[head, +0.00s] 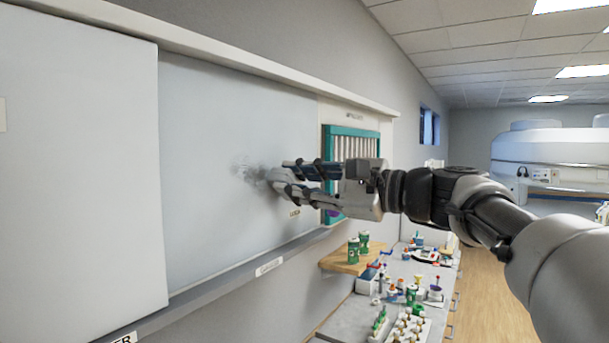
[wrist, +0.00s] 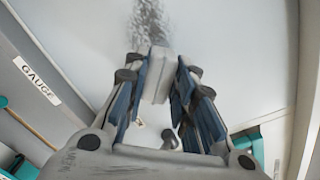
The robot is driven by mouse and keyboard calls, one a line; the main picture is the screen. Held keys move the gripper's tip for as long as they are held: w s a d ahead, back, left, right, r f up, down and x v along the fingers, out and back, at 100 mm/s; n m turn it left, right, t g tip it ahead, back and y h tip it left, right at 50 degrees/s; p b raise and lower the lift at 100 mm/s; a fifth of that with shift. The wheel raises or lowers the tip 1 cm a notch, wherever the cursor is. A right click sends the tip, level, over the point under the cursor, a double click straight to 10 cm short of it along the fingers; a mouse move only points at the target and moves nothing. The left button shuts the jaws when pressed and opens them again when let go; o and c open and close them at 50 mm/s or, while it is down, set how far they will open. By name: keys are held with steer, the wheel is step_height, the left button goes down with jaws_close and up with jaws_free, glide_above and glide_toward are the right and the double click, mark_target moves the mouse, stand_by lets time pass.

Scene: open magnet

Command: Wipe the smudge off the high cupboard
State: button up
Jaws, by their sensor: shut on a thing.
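The high cupboard (head: 220,108) has a pale grey sliding panel on the wall at the left of the head view. A dark grey smudge (head: 246,172) marks the panel, just left of my fingertips. It also shows in the wrist view (wrist: 148,22), straight ahead of the fingers. My gripper (head: 280,181) is shut on a pale block-shaped wiper (wrist: 157,76), which lies between the blue-padded fingers. The wiper's front end is at or very close to the panel, beside the smudge; I cannot tell whether they touch. In the head view the fingers hide most of the wiper.
A second white panel (head: 75,150) overlaps at the left. A lower ledge (head: 225,268) with labels runs beneath. A teal-framed rack (head: 352,142) stands behind my gripper. Below, a wooden shelf (head: 343,262) holds green jars (head: 353,250), above a cluttered counter (head: 350,318). Floor at right is clear.

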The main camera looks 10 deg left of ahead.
steer(key=shift+s+a+r, duration=0.25)
steer(key=shift+s+r, duration=0.4)
steer(key=shift+s+a+b, duration=0.65)
steer(key=shift+s, duration=0.9)
steer(key=shift+s+a+b, duration=0.6)
steer(key=shift+s+a, duration=0.05)
steer(key=shift+s, duration=0.95)
steer(key=shift+s+a+b, duration=0.65)
steer(key=shift+s, duration=0.9)
steer(key=shift+r+p, duration=0.85)
steer(key=shift+r, duration=0.15)
steer(key=shift+w+d+f+p, duration=0.1)
steer(key=shift+w+d+p, duration=0.45)
steer(key=shift+w, duration=0.65)
steer(key=shift+w+d+r+p, duration=0.1)
steer(key=shift+w+d+p, duration=0.4)
steer(key=shift+w, duration=0.75)
steer(key=shift+w+d+f+p, duration=0.1)
steer(key=shift+w+d+p, duration=0.45)
steer(key=shift+w, duration=0.65)
steer(key=shift+w+d+p, duration=0.35)
steer(key=shift+w+p, duration=0.3)
steer(key=shift+w, duration=0.25)
steer(key=shift+w+d+p, duration=0.3)
steer(key=shift+w+p, duration=0.3)
steer(key=shift+w, duration=0.3)
